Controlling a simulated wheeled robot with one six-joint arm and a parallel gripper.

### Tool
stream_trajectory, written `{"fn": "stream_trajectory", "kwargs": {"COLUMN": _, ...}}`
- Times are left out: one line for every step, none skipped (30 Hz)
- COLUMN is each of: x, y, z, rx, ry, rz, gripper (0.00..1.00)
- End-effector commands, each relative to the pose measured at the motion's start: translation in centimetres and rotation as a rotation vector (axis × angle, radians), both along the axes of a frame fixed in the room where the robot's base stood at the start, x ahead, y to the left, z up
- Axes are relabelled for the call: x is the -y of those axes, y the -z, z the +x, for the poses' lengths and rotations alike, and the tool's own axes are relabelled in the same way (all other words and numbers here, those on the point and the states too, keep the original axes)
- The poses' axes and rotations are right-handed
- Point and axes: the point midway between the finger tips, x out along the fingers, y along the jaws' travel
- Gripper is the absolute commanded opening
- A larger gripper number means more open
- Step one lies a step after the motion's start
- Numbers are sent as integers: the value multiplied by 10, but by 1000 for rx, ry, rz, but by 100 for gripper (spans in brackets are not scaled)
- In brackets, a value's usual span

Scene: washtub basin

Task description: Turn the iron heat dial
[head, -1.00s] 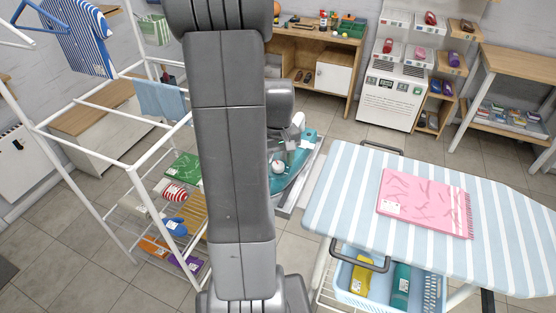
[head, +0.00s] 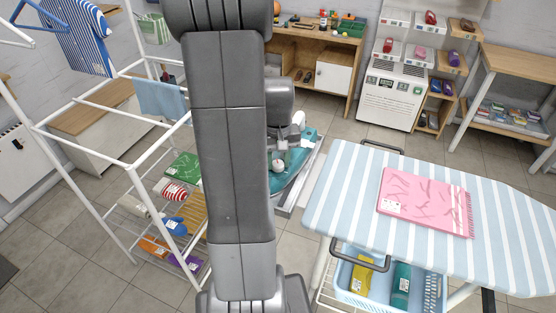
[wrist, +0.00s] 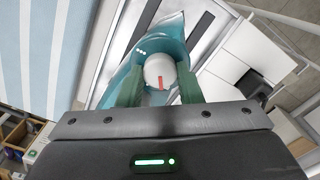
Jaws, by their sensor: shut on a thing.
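The iron is teal (wrist: 172,35) and lies on a grey rest (head: 291,202) left of the ironing board; my arm hides part of it in the head view. Its heat dial (wrist: 160,71) is a round white knob with a red mark, which also shows in the head view (head: 278,167). My gripper (wrist: 160,92) has its two green fingers on either side of the dial, shut on it. In the wrist view the red mark points roughly down the picture, toward the palm.
A striped ironing board (head: 345,205) with a pink towel (head: 425,203) stands at the right. A blue basket (head: 352,290) with bottles sits below it. A white drying rack (head: 130,165) stands at the left. Bare floor lies behind the iron.

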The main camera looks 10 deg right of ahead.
Motion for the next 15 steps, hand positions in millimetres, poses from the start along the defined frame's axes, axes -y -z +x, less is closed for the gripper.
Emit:
{"fn": "stream_trajectory", "kwargs": {"x": 0, "y": 0, "z": 1, "rx": 2, "ry": 36, "rz": -1, "gripper": 9}}
{"fn": "stream_trajectory", "kwargs": {"x": 0, "y": 0, "z": 1, "rx": 2, "ry": 63, "rz": -1, "gripper": 9}}
{"fn": "stream_trajectory", "kwargs": {"x": 0, "y": 0, "z": 1, "rx": 2, "ry": 98, "rz": -1, "gripper": 9}}
{"fn": "stream_trajectory", "kwargs": {"x": 0, "y": 0, "z": 1, "rx": 2, "ry": 126, "rz": -1, "gripper": 9}}
{"fn": "stream_trajectory", "kwargs": {"x": 0, "y": 0, "z": 1, "rx": 2, "ry": 154, "rz": -1, "gripper": 9}}
{"fn": "stream_trajectory", "kwargs": {"x": 0, "y": 0, "z": 1, "rx": 2, "ry": 190, "rz": -1, "gripper": 9}}
{"fn": "stream_trajectory", "kwargs": {"x": 0, "y": 0, "z": 1, "rx": 2, "ry": 218, "rz": -1, "gripper": 9}}
{"fn": "stream_trajectory", "kwargs": {"x": 0, "y": 0, "z": 1, "rx": 2, "ry": 245, "rz": -1, "gripper": 9}}
{"fn": "stream_trajectory", "kwargs": {"x": 0, "y": 0, "z": 1, "rx": 3, "ry": 280, "rz": 0, "gripper": 9}}
{"fn": "stream_trajectory", "kwargs": {"x": 0, "y": 0, "z": 1, "rx": 3, "ry": 307, "rz": 0, "gripper": 9}}
{"fn": "stream_trajectory", "kwargs": {"x": 0, "y": 0, "z": 1, "rx": 3, "ry": 333, "rz": 0, "gripper": 9}}
{"fn": "stream_trajectory", "kwargs": {"x": 0, "y": 0, "z": 1, "rx": 3, "ry": 366, "rz": 0, "gripper": 9}}
{"fn": "stream_trajectory", "kwargs": {"x": 0, "y": 0, "z": 1, "rx": 3, "ry": 390, "rz": 0, "gripper": 9}}
{"fn": "stream_trajectory", "kwargs": {"x": 0, "y": 0, "z": 1, "rx": 3, "ry": 413, "rz": 0, "gripper": 9}}
{"fn": "stream_trajectory", "kwargs": {"x": 0, "y": 0, "z": 1, "rx": 3, "ry": 443, "rz": 0, "gripper": 9}}
